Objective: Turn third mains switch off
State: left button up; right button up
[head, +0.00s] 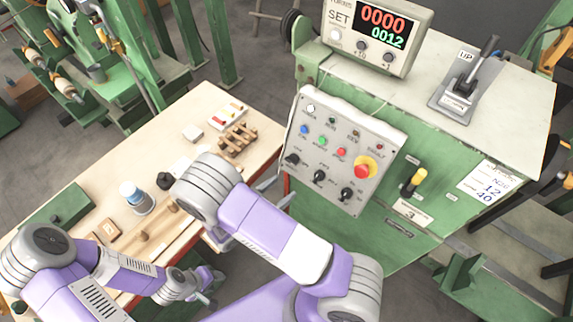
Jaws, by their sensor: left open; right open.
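The mains switch with a yellow handle (420,177) sits on the green machine's front, right of the control panel. Its handle points up, leaning slightly right, from a dark base. A plate marked "3" (413,212) is below it. My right gripper (276,191) shows only as grey fingertips beyond my purple forearm, left of the control panel and well apart from the switch. It is open, with nothing seen in it; its body is hidden. My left gripper (208,289) is low, beside the workbench's front edge, small in view, open and far from the switch.
The control panel (340,150) carries knobs, coloured buttons and a red emergency stop (363,171). Above are a counter display (376,35) and a lever marked UP (475,68). Open space lies before the switch.

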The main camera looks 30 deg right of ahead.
aim_at(289, 162)
jog(key=w+d+r, duration=0.1)
jog(key=w+d+r+t, duration=0.1)
jog(key=w, duration=0.1)
jog(key=w+d+r+n+t, duration=0.1)
jog(key=d, duration=0.1)
jog(key=shift+w+h, duration=0.35)
jog(key=shift+h, duration=0.05)
jog(key=shift+w+d, duration=0.3)
jog(key=shift+d, duration=0.35)
jog(key=c, duration=1.1)
jog(key=shift+o, duration=0.2)
